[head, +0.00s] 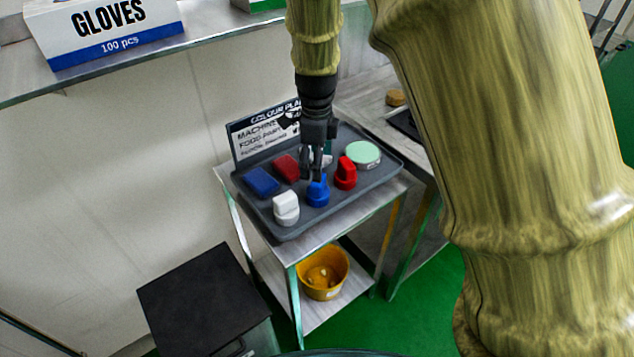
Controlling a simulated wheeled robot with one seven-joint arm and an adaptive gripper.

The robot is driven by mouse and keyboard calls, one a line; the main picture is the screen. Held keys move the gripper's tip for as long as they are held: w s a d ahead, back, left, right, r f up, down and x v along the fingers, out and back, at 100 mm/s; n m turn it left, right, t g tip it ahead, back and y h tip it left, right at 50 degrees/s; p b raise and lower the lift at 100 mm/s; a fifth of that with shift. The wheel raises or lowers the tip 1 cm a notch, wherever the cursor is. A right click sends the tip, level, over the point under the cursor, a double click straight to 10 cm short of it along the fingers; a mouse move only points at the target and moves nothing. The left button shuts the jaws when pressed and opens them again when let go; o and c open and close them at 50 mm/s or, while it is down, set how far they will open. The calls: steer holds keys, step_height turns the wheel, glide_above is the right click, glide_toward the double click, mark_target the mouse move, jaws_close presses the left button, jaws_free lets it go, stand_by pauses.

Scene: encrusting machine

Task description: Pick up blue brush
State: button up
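The blue brush (318,194), a small round-based piece with a raised grip, stands on the grey tray (283,232) on the small metal table. My gripper (316,175) points down directly over the blue brush, with its fingertips at the brush's top. The fingers hide part of the grip. I cannot tell whether they touch it or are closed on it. The brush appears to rest on the tray.
A red brush (346,174) stands close right, and a white brush (286,208) front left. A blue pad (262,182), a red pad (287,168) and a pale green round item (363,154) share the tray. A sign (262,130) stands behind.

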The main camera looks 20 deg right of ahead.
mark_target(318, 189)
steer(key=shift+a+f, duration=0.1)
steer(key=shift+f, duration=0.35)
steer(key=f, duration=0.1)
steer(key=f+p, duration=0.1)
steer(key=f, duration=0.1)
steer(key=shift+s+d+f, duration=0.1)
steer(key=shift+d+f, duration=0.2)
steer(key=shift+d, duration=0.1)
steer(key=shift+f, duration=0.3)
steer(key=shift+s+a+f+p, duration=0.1)
steer(key=shift+f+p, duration=0.2)
steer(key=shift+f, duration=0.05)
steer(key=shift+f+p, duration=0.85)
steer(key=shift+f, duration=1.45)
steer(key=shift+c, duration=0.4)
steer(key=c, duration=1.2)
steer(key=shift+o, duration=0.2)
steer(key=shift+r, duration=0.15)
